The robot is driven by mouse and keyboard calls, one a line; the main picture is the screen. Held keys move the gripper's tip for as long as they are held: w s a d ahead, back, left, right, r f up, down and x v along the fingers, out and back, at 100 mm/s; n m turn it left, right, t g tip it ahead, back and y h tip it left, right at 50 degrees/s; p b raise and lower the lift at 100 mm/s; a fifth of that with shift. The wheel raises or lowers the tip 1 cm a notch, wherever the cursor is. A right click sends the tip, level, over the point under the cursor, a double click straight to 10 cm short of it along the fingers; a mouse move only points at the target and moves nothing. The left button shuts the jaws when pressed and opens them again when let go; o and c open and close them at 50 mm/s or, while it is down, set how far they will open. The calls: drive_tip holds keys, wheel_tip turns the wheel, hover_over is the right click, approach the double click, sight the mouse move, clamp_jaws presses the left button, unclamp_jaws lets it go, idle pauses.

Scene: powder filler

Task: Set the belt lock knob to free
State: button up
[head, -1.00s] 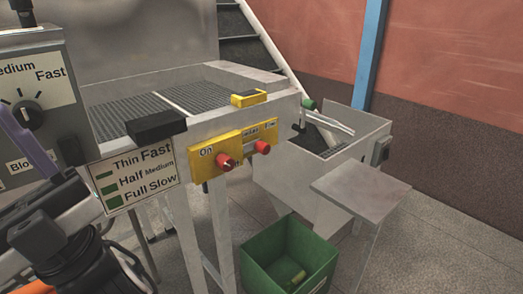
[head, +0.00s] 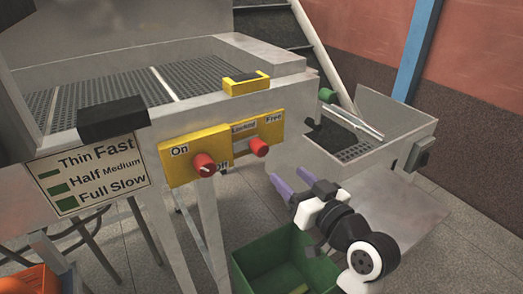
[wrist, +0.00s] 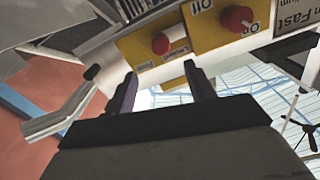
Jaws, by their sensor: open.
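The belt lock knob (head: 258,147) is a red knob on a yellow plate (head: 277,128) marked Locked and Free, on the machine's side. Which mark it points at is too small to tell. It also shows in the wrist view (wrist: 160,43), beyond and between my fingertips. My gripper (head: 284,173) has purple fingers, spread apart and empty, below and right of the knob in the head view. In the wrist view my gripper (wrist: 160,77) points toward the plate, apart from the knob.
A similar red On/Off knob (head: 204,165) sits close to the left on its own yellow plate. A green bin (head: 250,262) stands on the floor below. A metal trough (head: 398,118) and a green-handled tool (head: 350,112) are at right.

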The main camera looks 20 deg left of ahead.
sight(263, 152)
drive_tip(key=p+x, duration=0.2)
drive_tip(key=x, duration=1)
drive_tip(key=shift+w+a, duration=0.15)
drive_tip(key=shift+a, duration=0.1)
